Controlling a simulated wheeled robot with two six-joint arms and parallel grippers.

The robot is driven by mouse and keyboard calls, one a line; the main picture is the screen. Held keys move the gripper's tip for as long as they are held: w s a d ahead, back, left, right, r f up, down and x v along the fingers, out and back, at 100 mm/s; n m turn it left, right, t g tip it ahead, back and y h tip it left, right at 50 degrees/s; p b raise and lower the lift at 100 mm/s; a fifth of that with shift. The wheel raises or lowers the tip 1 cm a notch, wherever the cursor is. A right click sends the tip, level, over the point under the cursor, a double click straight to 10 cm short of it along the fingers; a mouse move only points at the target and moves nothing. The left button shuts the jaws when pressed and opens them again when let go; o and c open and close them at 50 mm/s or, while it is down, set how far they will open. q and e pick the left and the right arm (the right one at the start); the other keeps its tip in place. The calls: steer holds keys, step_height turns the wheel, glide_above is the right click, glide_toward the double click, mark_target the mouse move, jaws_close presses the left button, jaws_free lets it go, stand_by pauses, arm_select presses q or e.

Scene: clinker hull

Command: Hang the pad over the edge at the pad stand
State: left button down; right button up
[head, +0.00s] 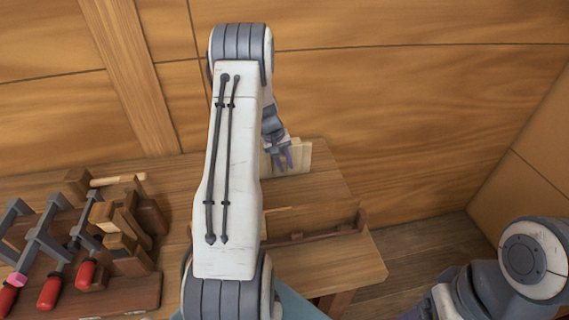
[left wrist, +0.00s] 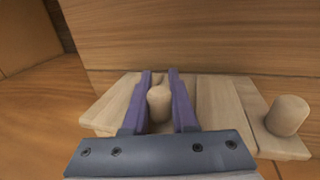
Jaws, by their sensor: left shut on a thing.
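My left gripper (head: 284,160) is at the far part of the bench, in front of a pale wooden piece (head: 299,157). In the left wrist view, the purple fingers (left wrist: 160,90) are shut on a pale rounded knob (left wrist: 159,104). It stands at a pale slatted wooden piece (left wrist: 213,100) that looks to be the pad. Whether the knob is part of it, I cannot tell. A second pale knob (left wrist: 287,114) stands to the right. Which thing is the pad stand is not clear. My right gripper is out of view.
A low brown rail (head: 312,236) lies on the right part of the wooden bench (head: 335,268). At the left are clamps with red handles (head: 50,291) and brown wooden blocks (head: 128,235). A plank wall (head: 400,110) rises close behind. My left arm hides the middle of the bench.

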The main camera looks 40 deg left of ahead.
arm_select(q)
steer(key=shift+f, duration=0.2)
steer(key=c, duration=0.6)
jaws_free()
steer(key=shift+c, duration=0.2)
steer(key=shift+r, duration=0.1)
steer(key=b+v, duration=0.2)
steer(key=v, duration=0.8)
steer(key=shift+r, duration=0.15)
